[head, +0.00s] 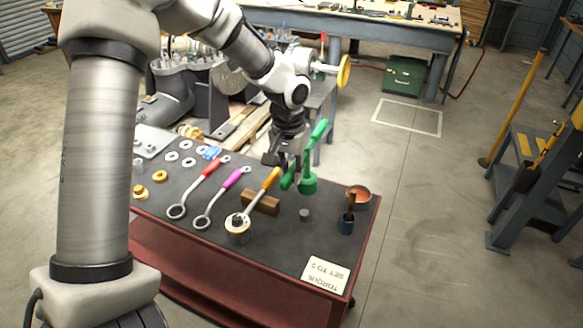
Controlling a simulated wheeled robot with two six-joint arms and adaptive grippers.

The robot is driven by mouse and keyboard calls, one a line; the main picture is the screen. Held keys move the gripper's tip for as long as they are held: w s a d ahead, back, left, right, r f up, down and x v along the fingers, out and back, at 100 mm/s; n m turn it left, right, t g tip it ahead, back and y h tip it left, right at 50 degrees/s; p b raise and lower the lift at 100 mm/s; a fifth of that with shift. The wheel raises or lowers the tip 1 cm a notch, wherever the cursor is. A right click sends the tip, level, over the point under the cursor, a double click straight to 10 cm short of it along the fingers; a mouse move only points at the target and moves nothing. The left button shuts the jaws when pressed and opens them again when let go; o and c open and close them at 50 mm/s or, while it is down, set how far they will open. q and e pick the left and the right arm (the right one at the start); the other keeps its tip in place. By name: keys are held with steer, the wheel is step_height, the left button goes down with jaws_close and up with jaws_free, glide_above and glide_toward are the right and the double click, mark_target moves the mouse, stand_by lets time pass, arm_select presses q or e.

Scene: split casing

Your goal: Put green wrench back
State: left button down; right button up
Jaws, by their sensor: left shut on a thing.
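The green wrench (308,184) is in the grasp of my left gripper (292,175), near the far right edge of the dark cart top (275,240). One end of the wrench points up and right past the gripper, and a thick green part hangs low by the fingers. The gripper hides part of it. I cannot tell whether it touches the cart top. A red-handled wrench (193,190) and a purple-handled wrench (217,198) lie to the left. An orange-handled wrench (257,199) slants over a brown block (266,205). My right gripper is out of view.
A lettered card (325,275) lies at the near corner. Several rings lie at the left. Machinery (185,85) stands behind the cart.

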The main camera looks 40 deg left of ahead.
arm_select(q)
step_height(320, 180, down, 11)
steer(key=b, duration=0.7)
steer(key=shift+s+d+b, duration=0.3)
steer(key=shift+s+b, duration=0.1)
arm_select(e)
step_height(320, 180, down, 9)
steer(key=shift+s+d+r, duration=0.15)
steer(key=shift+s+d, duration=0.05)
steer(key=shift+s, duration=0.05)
arm_select(q)
steer(key=c, duration=1.5)
jaws_free()
steer(key=o, duration=0.5)
steer(key=shift+w+f, duration=0.1)
steer(key=shift+w, duration=0.05)
steer(key=shift+o, duration=0.2)
step_height(320, 180, up, 7)
steer(key=p, duration=0.6)
steer(key=shift+w+a+p, duration=0.2)
steer(key=shift+w+p, duration=0.05)
steer(key=shift+p, duration=0.1)
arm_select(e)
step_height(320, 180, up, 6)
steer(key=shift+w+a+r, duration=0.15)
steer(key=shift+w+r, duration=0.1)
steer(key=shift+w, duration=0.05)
